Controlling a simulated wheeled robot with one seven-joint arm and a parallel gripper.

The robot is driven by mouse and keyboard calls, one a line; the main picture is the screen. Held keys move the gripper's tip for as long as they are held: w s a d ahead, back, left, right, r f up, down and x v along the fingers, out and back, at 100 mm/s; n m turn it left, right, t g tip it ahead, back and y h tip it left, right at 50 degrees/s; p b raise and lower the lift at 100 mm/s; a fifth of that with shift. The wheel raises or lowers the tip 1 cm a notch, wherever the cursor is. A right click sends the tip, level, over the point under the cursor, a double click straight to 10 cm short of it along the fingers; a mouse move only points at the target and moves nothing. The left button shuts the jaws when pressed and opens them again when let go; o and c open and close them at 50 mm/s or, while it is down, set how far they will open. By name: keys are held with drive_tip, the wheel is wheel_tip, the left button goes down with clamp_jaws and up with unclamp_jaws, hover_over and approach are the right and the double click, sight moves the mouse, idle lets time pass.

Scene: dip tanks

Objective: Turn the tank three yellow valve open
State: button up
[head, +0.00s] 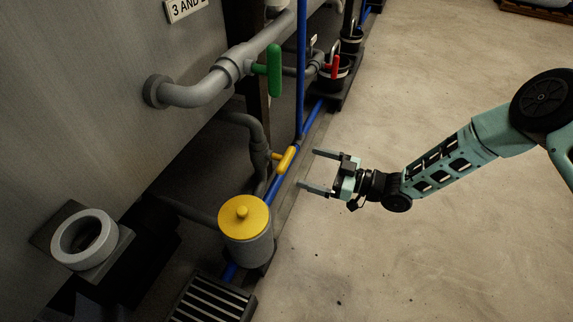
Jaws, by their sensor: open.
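The yellow valve handle (287,159) is a short bar on grey piping low beside the tank, slanting across the blue pipe. My gripper (308,170) is open and empty. Its two fingers point left toward the yellow handle, with a small gap in the picture between them and it. I cannot tell how far apart they are in depth. The tank (95,95) is a large grey wall at the left, with a partly cut-off sign (186,8) reading "3 AND".
A green-handled valve (274,72) sits on a thick grey pipe above. A red-handled valve (334,66) is farther back. A vertical blue pipe (301,70) stands behind the yellow handle. A yellow-lidded canister (245,240) and a floor grate (212,300) are nearer. The floor (430,260) at right is clear.

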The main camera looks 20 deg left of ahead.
sight(290, 162)
drive_tip(key=a+b, duration=0.1)
drive_tip(key=a, duration=0.1)
drive_tip(key=a+b, duration=0.1)
drive_tip(key=a, duration=0.1)
drive_tip(key=a+b, duration=0.1)
drive_tip(key=a, duration=0.2)
drive_tip(key=shift+w+a+f, duration=0.1)
drive_tip(key=shift+w+f, duration=0.05)
drive_tip(key=shift+w, duration=0.15)
drive_tip(key=shift+a, duration=0.45)
drive_tip(key=c, duration=0.7)
